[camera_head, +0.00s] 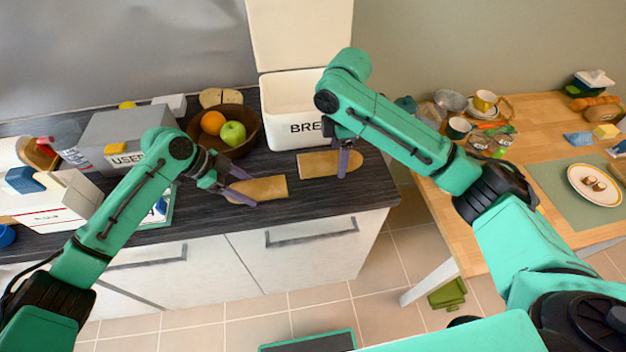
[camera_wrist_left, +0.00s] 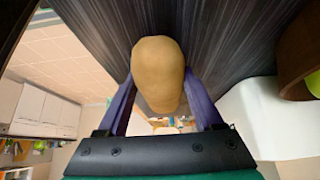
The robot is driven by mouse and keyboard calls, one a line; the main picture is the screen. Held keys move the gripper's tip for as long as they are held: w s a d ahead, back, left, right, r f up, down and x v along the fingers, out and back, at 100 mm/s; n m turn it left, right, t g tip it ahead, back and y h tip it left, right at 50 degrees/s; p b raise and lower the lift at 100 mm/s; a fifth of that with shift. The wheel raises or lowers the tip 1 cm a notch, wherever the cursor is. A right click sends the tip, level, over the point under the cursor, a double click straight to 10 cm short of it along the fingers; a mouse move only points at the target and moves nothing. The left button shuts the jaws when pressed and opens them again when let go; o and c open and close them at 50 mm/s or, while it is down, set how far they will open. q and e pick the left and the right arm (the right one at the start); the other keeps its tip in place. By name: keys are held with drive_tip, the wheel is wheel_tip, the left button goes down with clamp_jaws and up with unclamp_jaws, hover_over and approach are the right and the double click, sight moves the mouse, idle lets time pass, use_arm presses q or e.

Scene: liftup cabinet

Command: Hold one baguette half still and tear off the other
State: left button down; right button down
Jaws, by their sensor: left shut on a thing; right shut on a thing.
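Two baguette halves lie apart on the dark countertop, with a narrow gap between their cut ends. The left half (camera_head: 266,189) is light brown, with its rounded end to the left; my left gripper (camera_head: 236,192) is shut on it near that end. In the left wrist view this half (camera_wrist_left: 158,68) sits between the two purple fingers of the left gripper (camera_wrist_left: 160,98). The right half (camera_head: 318,165) lies in front of the white bread bin; my right gripper (camera_head: 345,163) is shut on it, its fingers near the middle-right of the half.
The white bread bin (camera_head: 290,103) with its lid up stands behind the halves. A brown fruit bowl (camera_head: 247,139) with an orange and a green apple is at its left. The counter's front edge (camera_head: 330,215) is close. A wooden table (camera_head: 540,120) with dishes stands at the right.

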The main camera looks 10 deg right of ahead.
drive_tip(key=shift+r, duration=0.65)
use_arm(q)
unclamp_jaws()
drive_tip(key=shift+v, duration=3.75)
